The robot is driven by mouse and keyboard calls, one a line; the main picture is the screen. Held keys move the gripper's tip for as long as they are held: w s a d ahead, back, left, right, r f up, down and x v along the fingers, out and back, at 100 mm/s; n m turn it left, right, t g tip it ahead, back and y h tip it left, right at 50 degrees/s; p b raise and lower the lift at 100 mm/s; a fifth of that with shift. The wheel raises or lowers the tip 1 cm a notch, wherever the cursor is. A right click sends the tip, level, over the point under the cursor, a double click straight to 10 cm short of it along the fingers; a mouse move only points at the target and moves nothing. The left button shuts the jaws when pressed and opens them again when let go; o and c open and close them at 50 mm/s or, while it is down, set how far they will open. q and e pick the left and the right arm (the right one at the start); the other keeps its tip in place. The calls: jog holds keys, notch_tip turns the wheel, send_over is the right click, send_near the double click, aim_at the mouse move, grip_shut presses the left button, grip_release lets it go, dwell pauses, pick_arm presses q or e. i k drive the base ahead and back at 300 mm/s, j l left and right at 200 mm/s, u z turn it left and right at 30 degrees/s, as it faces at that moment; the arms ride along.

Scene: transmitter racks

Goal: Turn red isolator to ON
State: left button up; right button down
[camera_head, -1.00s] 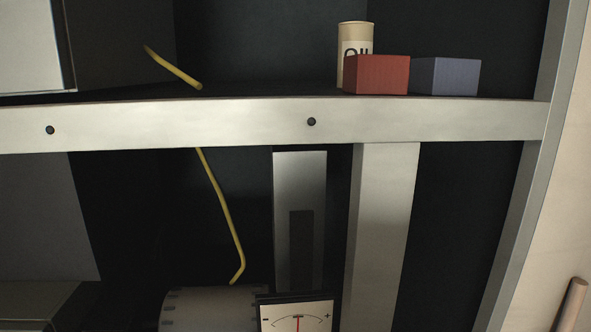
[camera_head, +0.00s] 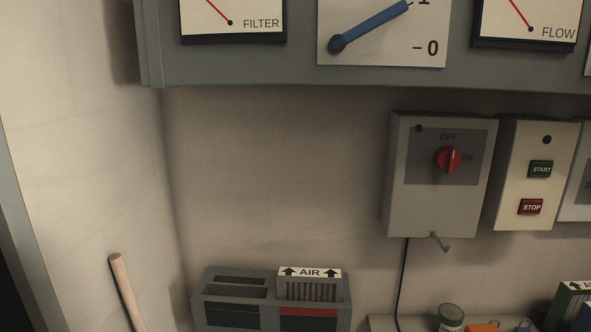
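The red isolator (camera_head: 448,159) is a round red rotary knob on a grey wall box (camera_head: 436,213), right of centre in the head view. OFF is printed above the knob and ON to its right. The knob's pale pointer line stands close to upright, toward OFF. A small bent metal lever sticks out below the box. Neither of my grippers shows.
To the right hangs a box with START (camera_head: 541,169) and STOP (camera_head: 531,207) buttons. Above is a grey panel with gauges and a blue lever (camera_head: 370,26). Below stand an AIR filter unit (camera_head: 271,315) and a shelf with small items. A wooden pole (camera_head: 125,290) leans at the lower left.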

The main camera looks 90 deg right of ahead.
aim_at(448, 159)
jog(key=z, duration=0.5)
jog(key=j+z, duration=0.1)
jog(key=z, duration=1.35)
jog(key=k+z, duration=0.1)
jog(key=z, duration=1.4)
jog(key=k, duration=0.05)
